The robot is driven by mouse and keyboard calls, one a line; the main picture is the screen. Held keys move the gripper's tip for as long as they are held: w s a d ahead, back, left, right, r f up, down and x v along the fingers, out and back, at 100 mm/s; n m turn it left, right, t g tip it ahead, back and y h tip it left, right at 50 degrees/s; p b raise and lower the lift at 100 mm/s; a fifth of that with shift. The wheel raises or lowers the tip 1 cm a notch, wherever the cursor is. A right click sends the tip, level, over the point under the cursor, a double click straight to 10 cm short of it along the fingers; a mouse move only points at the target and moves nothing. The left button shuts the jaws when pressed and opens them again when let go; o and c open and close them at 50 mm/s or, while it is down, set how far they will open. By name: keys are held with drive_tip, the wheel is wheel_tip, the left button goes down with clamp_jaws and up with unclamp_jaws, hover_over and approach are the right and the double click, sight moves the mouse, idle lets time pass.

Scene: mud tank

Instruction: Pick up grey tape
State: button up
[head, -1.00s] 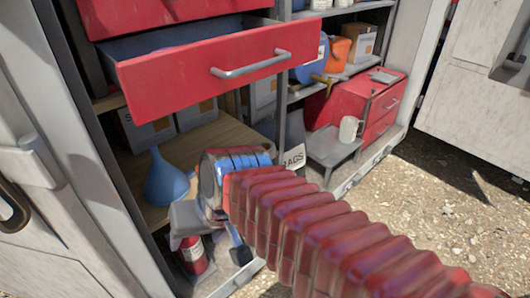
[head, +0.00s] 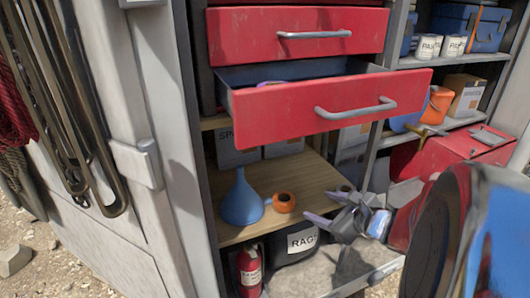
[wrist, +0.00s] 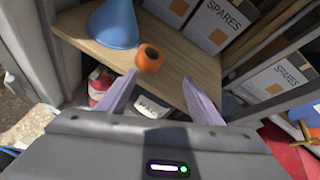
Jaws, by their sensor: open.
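I cannot make out a grey tape in either view. A small orange roll with a dark hole (head: 284,202) lies on the wooden shelf (head: 247,235), right beside a blue funnel (head: 241,200). The roll also shows in the wrist view (wrist: 149,58), just beyond and between my fingertips. My gripper (head: 316,203) is open and empty, with its pale purple fingers pointing at the roll from the right. The gripper also shows in the wrist view (wrist: 157,79). A part-open red drawer (head: 330,105) above holds something small and purple, mostly hidden by its front.
Cardboard boxes marked SPARES (wrist: 222,20) stand at the shelf's back. Below are a red extinguisher (head: 249,272) and a black RAGS bin (head: 296,243). The open drawer overhangs the shelf. A red toolbox (head: 440,160) is at the right.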

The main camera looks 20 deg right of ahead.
drive_tip(key=s+d+f+m+h, duration=0.1)
drive_tip(key=s+d+m+h, duration=0.1)
drive_tip(key=d+m, duration=0.2)
drive_tip(key=s+d+f+m+h, duration=0.1)
drive_tip(key=d+m, duration=0.3)
drive_tip(key=d, duration=0.5)
drive_tip(key=shift+s+d+f+m+t+h, duration=0.2)
drive_tip(key=shift+s+f+m+t+h, duration=0.15)
drive_tip(key=shift+h, duration=0.55)
drive_tip(key=x, duration=0.8)
drive_tip(key=shift+w+f, duration=0.2)
drive_tip(key=shift+w, duration=0.1)
drive_tip(key=shift+w+d, duration=0.1)
drive_tip(key=shift+x, duration=2.5)
drive_tip(key=shift+r, duration=0.1)
drive_tip(key=shift+c, duration=0.3)
